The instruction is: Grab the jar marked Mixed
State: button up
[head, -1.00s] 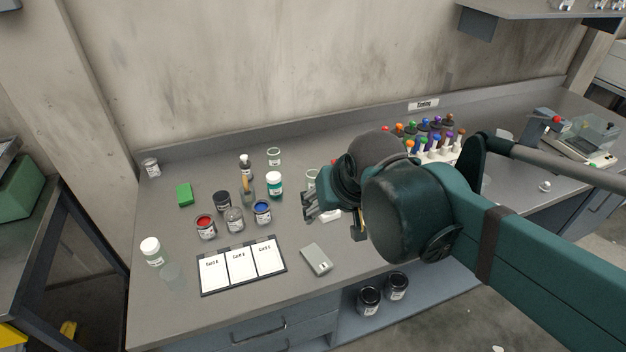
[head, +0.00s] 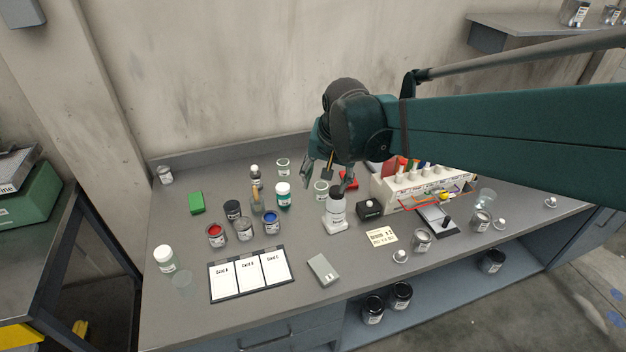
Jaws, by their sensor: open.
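No label reading Mixed can be made out at this size, so I cannot tell which jar it is. Labelled jars on the bench include a red paint jar (head: 216,236), a clear-grey jar (head: 243,230), a blue paint jar (head: 271,223), a dark jar (head: 232,211) and a white-capped teal jar (head: 283,196). Two grey-filled jars stand at the right, one nearer the front (head: 422,241) and one further right (head: 480,222). My gripper (head: 338,178) is open and empty, pointing down above the bench near a glass jar (head: 321,192) and a white bottle (head: 336,212).
A white rack (head: 410,186) of coloured tubes stands right of my gripper. A black box (head: 369,209) sits beside the bottle. A card board (head: 249,275) and a grey device (head: 322,270) lie at the front. Dark jars (head: 400,295) stand on the lower shelf.

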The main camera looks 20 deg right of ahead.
jog(key=w+d+f+m+g+p, duration=0.1)
jog(key=w+f+m+p, duration=0.1)
jog(key=w, duration=0.4)
jog(key=w+d+f+m+g+p, duration=0.1)
jog(key=w+d+f+m+p, duration=0.1)
jog(key=w, duration=0.3)
jog(key=m+g+p, duration=0.2)
jog(key=m+p, duration=0.1)
jog(key=m, duration=0.1)
send_over(320, 188)
jog(key=w, duration=0.3)
notch_tip(320, 188, down, 11)
jog(key=shift+s+d+r, duration=0.2)
jog(key=shift+s+d, duration=0.05)
jog(key=shift+d, duration=0.15)
jog(key=shift+f, duration=1.3)
jog(key=shift+s+f, duration=0.15)
jog(key=shift+f, duration=2.45)
jog(key=shift+c, duration=0.2)
jog(key=c, duration=0.9)
